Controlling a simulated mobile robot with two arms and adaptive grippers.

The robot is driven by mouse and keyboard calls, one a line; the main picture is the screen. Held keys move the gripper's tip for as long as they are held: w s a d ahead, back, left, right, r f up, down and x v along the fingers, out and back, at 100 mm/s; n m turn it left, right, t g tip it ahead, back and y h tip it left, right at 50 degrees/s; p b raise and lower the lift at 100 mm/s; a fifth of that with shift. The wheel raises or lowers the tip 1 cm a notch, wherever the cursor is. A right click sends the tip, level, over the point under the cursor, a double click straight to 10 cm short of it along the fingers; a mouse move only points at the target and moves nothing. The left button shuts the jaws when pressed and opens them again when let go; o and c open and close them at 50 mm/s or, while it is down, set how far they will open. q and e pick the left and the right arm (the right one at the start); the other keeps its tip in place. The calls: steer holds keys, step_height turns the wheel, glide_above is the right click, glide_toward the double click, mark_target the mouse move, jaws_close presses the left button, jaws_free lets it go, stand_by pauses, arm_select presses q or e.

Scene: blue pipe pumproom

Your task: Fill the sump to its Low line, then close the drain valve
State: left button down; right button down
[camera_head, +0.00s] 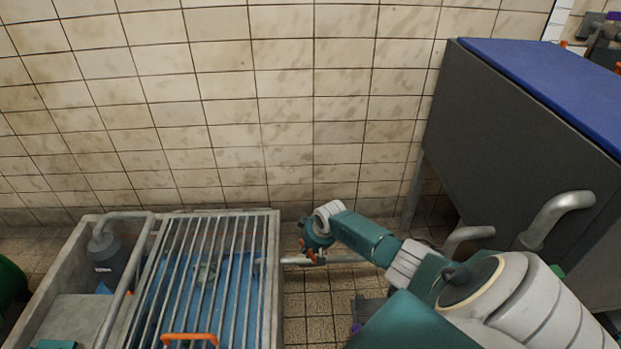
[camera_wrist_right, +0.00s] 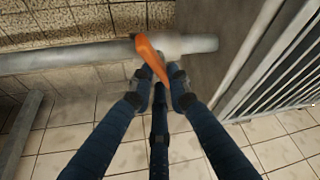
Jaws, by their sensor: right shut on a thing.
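The sump (camera_head: 274,290) is a grey open-topped tank at the lower left of the head view, covered by a metal bar grate. Blue shows below the bars; I cannot make out a Low line or the water level. A grey drain pipe (camera_head: 345,260) runs right from the sump's side; it also crosses the right wrist view (camera_wrist_right: 75,57). The drain valve's orange lever (camera_wrist_right: 150,58) stands across the pipe at a slant. My right gripper (camera_wrist_right: 161,88) is shut on the lever's lower end; in the head view it (camera_head: 311,252) is partly hidden. My left gripper is not in view.
An orange handle (camera_head: 190,337) sits on the grate's near end. A dark pump (camera_head: 108,262) with a bent grey pipe stands in the sump's left part. A grey cabinet with a blue top (camera_head: 560,75) stands at the right. Tiled floor lies between cabinet and sump.

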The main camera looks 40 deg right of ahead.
steer(key=shift+a+r+m, duration=0.1)
steer(key=shift+r+m, duration=0.05)
steer(key=shift+m, duration=0.15)
steer(key=shift+p, duration=0.45)
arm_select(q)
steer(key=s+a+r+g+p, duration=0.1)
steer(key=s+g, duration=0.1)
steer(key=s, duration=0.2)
arm_select(e)
steer(key=shift+m+h, duration=0.4)
steer(key=shift+m, duration=0.5)
steer(key=m+h+p, duration=0.1)
steer(key=m, duration=0.1)
steer(key=shift+a+m+g+p, duration=0.15)
steer(key=shift+m+g+p, duration=0.15)
steer(key=shift+p, duration=0.1)
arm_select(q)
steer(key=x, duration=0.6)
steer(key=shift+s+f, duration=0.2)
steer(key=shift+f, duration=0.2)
arm_select(e)
steer(key=shift+m, duration=0.6)
steer(key=c, duration=1.7)
jaws_free()
steer(key=shift+o, duration=0.2)
